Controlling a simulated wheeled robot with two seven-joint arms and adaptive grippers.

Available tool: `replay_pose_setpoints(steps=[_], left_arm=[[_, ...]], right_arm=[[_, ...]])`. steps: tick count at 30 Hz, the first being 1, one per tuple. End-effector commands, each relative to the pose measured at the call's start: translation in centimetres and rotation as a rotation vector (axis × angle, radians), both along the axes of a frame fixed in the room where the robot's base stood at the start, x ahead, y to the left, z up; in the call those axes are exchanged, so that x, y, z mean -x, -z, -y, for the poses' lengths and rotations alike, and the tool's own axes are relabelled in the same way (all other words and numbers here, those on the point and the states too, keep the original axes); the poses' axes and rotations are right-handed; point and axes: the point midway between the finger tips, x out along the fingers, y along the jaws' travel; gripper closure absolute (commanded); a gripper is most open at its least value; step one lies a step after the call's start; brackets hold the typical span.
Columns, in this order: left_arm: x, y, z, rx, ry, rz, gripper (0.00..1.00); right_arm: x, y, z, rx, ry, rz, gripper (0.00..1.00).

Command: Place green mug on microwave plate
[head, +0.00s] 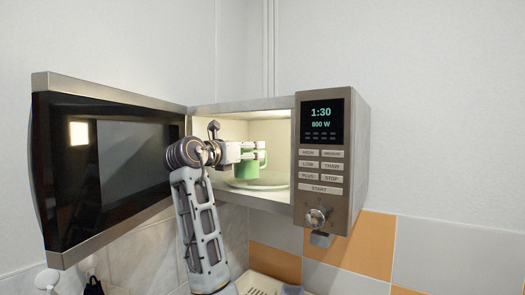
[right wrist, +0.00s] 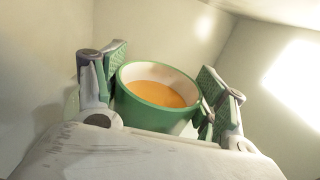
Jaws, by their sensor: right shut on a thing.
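The green mug (head: 246,170) is inside the open microwave, over the round plate (head: 262,184). I cannot tell whether its base touches the plate. In the right wrist view the mug (right wrist: 158,112) is upright, with a pale inside and an orange-brown content. My right gripper (head: 252,150) reaches into the microwave and is shut on the mug. Its green-padded fingers stand on either side of the mug in the right wrist view (right wrist: 160,85). The gripper hides part of the mug in the head view. My left gripper is not in view.
The microwave door (head: 115,160) stands wide open to the left. The control panel (head: 320,160) with its knob is right of the opening. The microwave's inner walls (right wrist: 215,40) are close around the gripper. Orange and white tiles (head: 365,240) lie below.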

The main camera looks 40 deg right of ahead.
Motion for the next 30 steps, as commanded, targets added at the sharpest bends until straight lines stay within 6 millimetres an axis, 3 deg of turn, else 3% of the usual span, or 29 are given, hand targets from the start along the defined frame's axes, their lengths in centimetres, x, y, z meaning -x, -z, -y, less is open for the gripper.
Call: replay_pose_setpoints(steps=[9,25,30], left_arm=[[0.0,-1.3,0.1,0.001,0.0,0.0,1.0],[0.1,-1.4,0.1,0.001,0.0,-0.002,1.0],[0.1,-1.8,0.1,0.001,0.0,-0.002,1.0]], right_arm=[[-1.1,-0.3,4.1,0.003,0.001,0.002,0.72],[-1.4,-0.2,4.9,0.002,0.0,0.003,0.72],[-1.7,-0.3,6.1,0.002,0.002,0.003,0.72]])
